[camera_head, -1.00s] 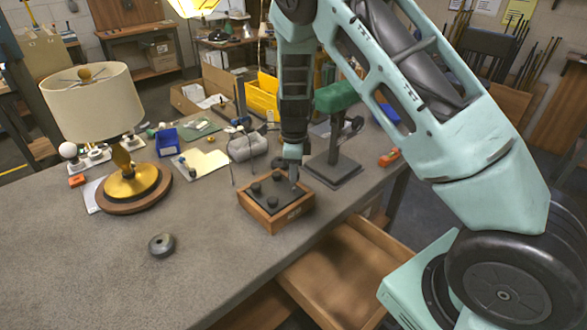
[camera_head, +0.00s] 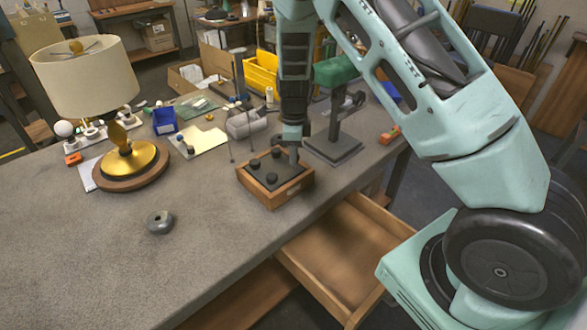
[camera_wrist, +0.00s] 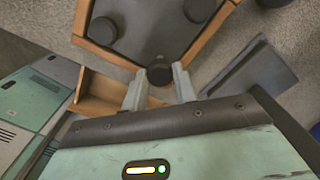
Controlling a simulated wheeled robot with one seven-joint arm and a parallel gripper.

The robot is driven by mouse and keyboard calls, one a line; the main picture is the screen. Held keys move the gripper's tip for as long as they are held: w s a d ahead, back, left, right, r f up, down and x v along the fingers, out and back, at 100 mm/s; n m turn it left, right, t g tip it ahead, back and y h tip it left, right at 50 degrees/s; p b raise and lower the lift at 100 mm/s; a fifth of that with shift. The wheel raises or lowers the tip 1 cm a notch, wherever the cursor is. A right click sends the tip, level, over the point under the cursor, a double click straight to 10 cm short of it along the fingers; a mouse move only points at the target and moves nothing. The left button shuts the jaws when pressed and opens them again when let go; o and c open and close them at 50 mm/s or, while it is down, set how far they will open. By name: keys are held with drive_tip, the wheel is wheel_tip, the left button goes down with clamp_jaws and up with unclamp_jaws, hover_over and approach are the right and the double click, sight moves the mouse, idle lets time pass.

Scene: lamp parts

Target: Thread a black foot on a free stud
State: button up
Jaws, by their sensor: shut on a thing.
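A wooden-framed box with a dark top panel (camera_head: 270,200) stands on the bench near its front edge. Black round feet sit on the panel near its corners: left (camera_head: 255,163), front (camera_head: 272,178) and back (camera_head: 276,152). My gripper (camera_head: 293,157) is over the right corner of the box, pointing down. In the wrist view, the fingers (camera_wrist: 160,88) are shut on a black foot (camera_wrist: 159,74) at that corner of the panel. Two other feet (camera_wrist: 103,30) (camera_wrist: 198,9) show beyond it. The stud under the held foot is hidden, so I cannot tell how it is seated.
An open drawer (camera_head: 345,250) juts out below the box. A vise stand (camera_head: 333,148) is close behind my gripper. A lamp (camera_head: 125,165) stands at the left, and a grey ring (camera_head: 160,222) lies on clear bench in front.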

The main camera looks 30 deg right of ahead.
drive_tip(key=shift+f+b, duration=0.35)
drive_tip(key=shift+f, duration=0.8)
idle(1.0)
drive_tip(key=shift+o, duration=0.4)
drive_tip(key=shift+c, duration=1.1)
drive_tip(key=shift+s+f, duration=0.15)
drive_tip(key=shift+f, duration=0.05)
drive_tip(key=shift+p, duration=0.35)
drive_tip(key=shift+s+m+p, duration=0.1)
drive_tip(key=shift+m+p, duration=1.55)
drive_tip(key=shift+m, duration=0.65)
drive_tip(key=shift+f+m+p, duration=0.1)
drive_tip(key=shift+m+p, duration=0.7)
drive_tip(key=shift+m, duration=0.4)
